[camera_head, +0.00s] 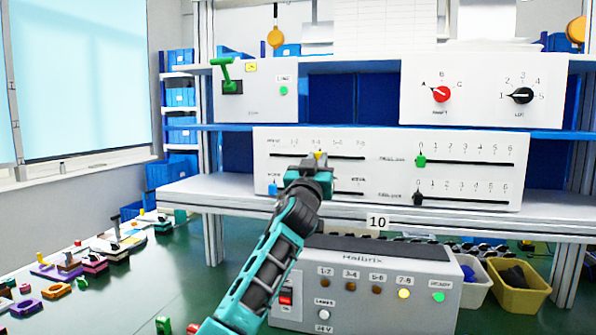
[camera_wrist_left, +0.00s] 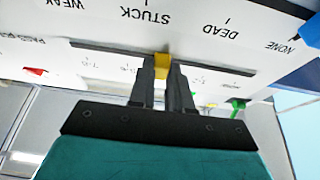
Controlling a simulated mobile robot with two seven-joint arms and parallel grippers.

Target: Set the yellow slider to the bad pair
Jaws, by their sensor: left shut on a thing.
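The yellow slider (camera_head: 319,154) sits on the upper left slot of the long white panel (camera_head: 390,172). In the head view it is near the label that looks like 3-4, left of the slot's right end. My left gripper (camera_head: 316,161) reaches up to it. In the left wrist view, the fingertips (camera_wrist_left: 163,80) are shut on the yellow slider (camera_wrist_left: 162,65), one finger on each side. The grey tester (camera_head: 365,285) below has a row of pair lamps. Its 7-8 lamp (camera_head: 404,294) glows yellow, and the other pair lamps are dark brown. My right gripper is not in view.
A blue slider (camera_head: 273,189) is at the lower slot's left end, near NONE. Green (camera_head: 420,160) and black (camera_head: 417,198) sliders are on the panel's right half. A green lever (camera_head: 226,72), red knob (camera_head: 441,94) and black knob (camera_head: 521,95) are above.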

